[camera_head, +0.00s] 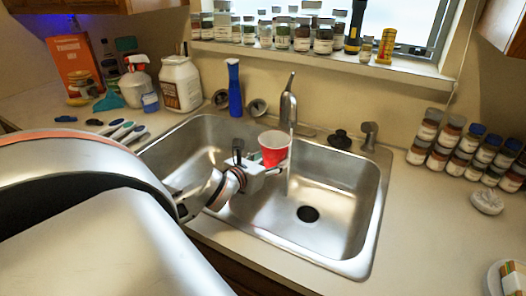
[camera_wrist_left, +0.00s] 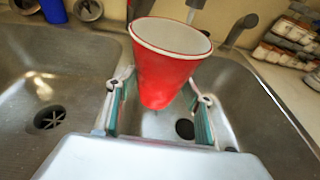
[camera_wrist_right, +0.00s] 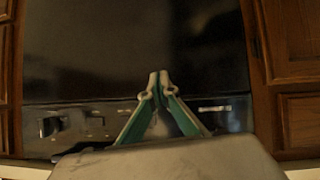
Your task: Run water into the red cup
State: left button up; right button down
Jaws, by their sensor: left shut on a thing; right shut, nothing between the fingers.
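The red cup (camera_head: 274,155) with a white inside is upright over the sink's divider area, just left of the faucet stream. My left gripper (camera_head: 268,172) is shut on it from the front left. In the left wrist view the cup (camera_wrist_left: 166,75) sits between the two fingers of my left gripper (camera_wrist_left: 159,108). The faucet (camera_head: 288,103) stands behind the sink. A thin pale stream of water (camera_head: 291,160) falls from its spout into the right basin, seemingly beside the cup. The cup's bottom inside is hidden. My right gripper (camera_wrist_right: 159,78) is shut and empty, away from the sink.
The double sink (camera_head: 362,225) has an open drain (camera_head: 308,214) in the right basin. A blue bottle (camera_head: 235,88) stands behind the left basin. A black stopper (camera_head: 340,140) lies on the back rim. Jars (camera_head: 440,150) line the right counter. My right gripper faces a dark appliance front (camera_wrist_right: 130,50).

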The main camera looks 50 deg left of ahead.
pick_arm(q)
jog(key=w+d+f, duration=0.1)
jog(key=w, duration=0.5)
jog(key=shift+f, duration=0.25)
jog(key=shift+d, duration=0.15)
dwell(7.0)
